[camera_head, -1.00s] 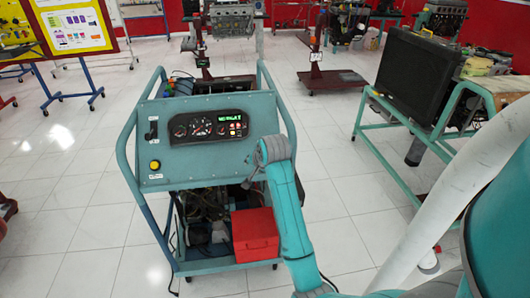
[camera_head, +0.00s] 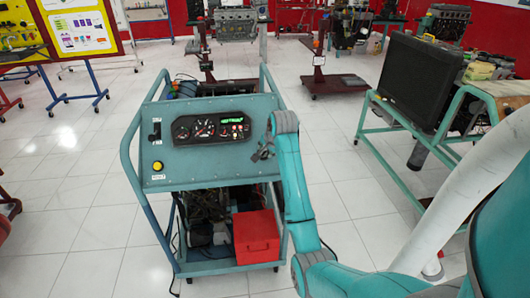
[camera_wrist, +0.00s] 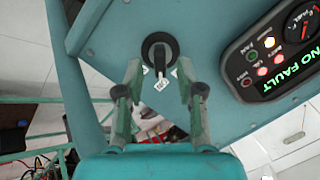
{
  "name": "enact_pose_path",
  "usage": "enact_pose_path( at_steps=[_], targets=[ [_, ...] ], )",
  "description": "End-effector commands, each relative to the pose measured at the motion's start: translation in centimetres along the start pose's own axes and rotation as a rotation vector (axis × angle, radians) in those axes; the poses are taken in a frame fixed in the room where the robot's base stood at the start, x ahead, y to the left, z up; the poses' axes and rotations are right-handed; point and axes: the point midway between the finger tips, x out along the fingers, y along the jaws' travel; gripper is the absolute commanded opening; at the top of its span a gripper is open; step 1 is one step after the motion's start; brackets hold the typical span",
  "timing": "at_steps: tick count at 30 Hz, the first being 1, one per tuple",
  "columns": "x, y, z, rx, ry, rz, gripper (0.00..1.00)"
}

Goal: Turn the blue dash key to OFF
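The blue-green dash panel (camera_head: 205,160) stands upright on a wheeled frame in the head view. In the wrist view a black round key switch (camera_wrist: 160,46) sits on the panel beside the gauge cluster, with a small white tag (camera_wrist: 160,84) hanging from it. My gripper (camera_wrist: 159,72) is open, its two fingers on either side of the tag and just short of the switch. I cannot see contact. In the head view my gripper (camera_head: 263,152) is at the panel's right part, and I cannot make out the key there. The key's exact position mark is not readable.
The gauge cluster (camera_head: 211,128) has a lit green display, which reads NO FAULT in the wrist view. A yellow button (camera_head: 157,166) is at the panel's left. A red box (camera_head: 256,238) sits on the frame below. Tube rails flank the panel.

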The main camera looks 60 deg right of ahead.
Motion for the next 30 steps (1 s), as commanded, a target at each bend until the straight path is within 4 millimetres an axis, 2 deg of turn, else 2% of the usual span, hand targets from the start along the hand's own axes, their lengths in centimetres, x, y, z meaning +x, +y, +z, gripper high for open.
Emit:
enact_pose_path(
  at_steps=[6,17,18,22,30],
  targets=[
    [2.3,0.0,0.0,0.0,-0.001,0.001,0.38],
    [2.8,0.0,0.0,0.0,0.001,-0.001,0.38],
    [2.8,0.0,0.0,0.0,0.001,-0.001,0.33],
    [2.8,0.0,0.0,0.0,0.001,-0.001,0.0],
    [2.8,0.0,0.0,-0.004,0.001,0.0,0.0]
  ],
)
